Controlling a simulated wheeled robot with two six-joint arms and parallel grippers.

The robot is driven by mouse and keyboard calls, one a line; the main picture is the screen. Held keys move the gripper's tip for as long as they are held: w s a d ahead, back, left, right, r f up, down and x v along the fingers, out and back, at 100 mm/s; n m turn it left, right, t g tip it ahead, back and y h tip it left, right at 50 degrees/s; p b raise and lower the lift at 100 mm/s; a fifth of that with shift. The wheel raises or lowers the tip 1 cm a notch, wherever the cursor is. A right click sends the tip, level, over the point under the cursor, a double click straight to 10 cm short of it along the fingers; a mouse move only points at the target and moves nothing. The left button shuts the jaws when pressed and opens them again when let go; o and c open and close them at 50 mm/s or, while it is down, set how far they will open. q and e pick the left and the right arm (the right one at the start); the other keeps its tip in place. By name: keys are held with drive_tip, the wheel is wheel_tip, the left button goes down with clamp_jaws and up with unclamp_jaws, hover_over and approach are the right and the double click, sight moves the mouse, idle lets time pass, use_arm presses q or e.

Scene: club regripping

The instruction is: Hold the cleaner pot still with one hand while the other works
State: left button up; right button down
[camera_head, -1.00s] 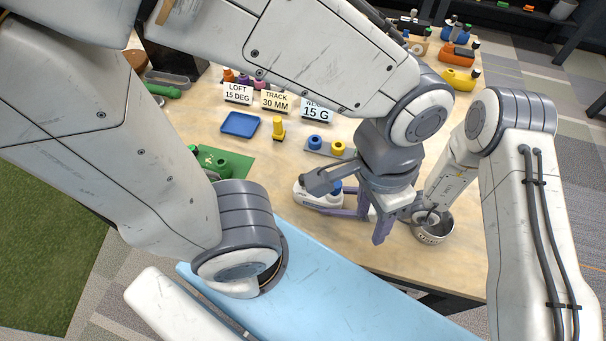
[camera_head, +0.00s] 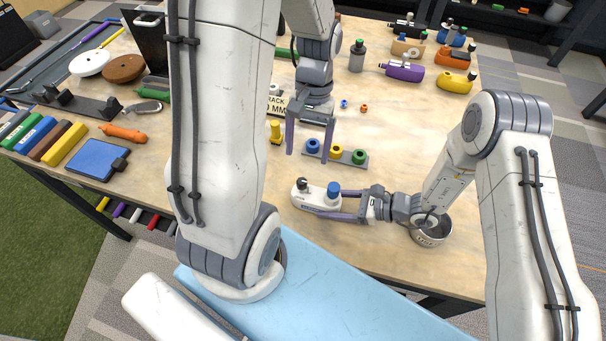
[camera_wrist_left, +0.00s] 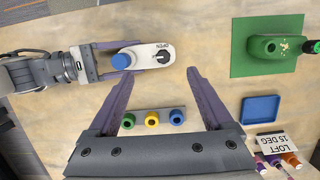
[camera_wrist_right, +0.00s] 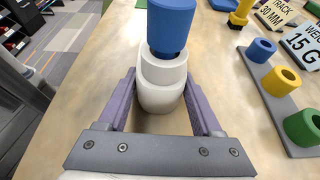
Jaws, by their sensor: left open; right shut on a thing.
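The cleaner pot (camera_head: 312,195) is a low white body with a blue cylinder (camera_head: 333,189) and a black knob (camera_head: 302,184) on top. It stands on the table near the front edge. The word OPEN shows beside the knob in the left wrist view (camera_wrist_left: 161,45). My right gripper (camera_head: 335,204) is shut on the pot, one purple finger along each side; the right wrist view (camera_wrist_right: 160,82) shows this too. My left gripper (camera_head: 308,150) is open and empty, fingers pointing down, above the table behind the pot and near the ring rack.
A grey rack (camera_head: 324,155) with blue, yellow and green rings lies behind the pot. A steel bowl (camera_head: 433,232) stands by my right wrist. A blue tray (camera_wrist_left: 262,109), a green mat (camera_wrist_left: 245,65) and label cards (camera_wrist_left: 272,144) are nearby. Several bottles stand at the back right.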

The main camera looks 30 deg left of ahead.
sight(302, 181)
use_arm(q)
drive_tip(key=shift+a+x, duration=0.2)
drive_tip(key=shift+x, duration=2.35)
drive_tip(key=shift+a+x, duration=0.15)
drive_tip(key=shift+x, duration=2.45)
drive_tip(key=shift+w, duration=0.1)
clamp_jaws()
drive_tip(key=m+y, duration=0.1)
drive_tip(key=m, duration=0.4)
drive_tip(key=shift+d+m, duration=0.15)
drive_tip(key=shift+m, duration=0.15)
drive_tip(key=m+y, duration=0.1)
drive_tip(key=m, duration=0.2)
drive_tip(key=m+t+y, duration=0.1)
drive_tip(key=m, duration=0.4)
drive_tip(key=m+t, duration=0.1)
drive_tip(key=m, duration=0.2)
drive_tip(key=shift+m, duration=0.4)
drive_tip(key=shift+o, duration=1.2)
unclamp_jaws()
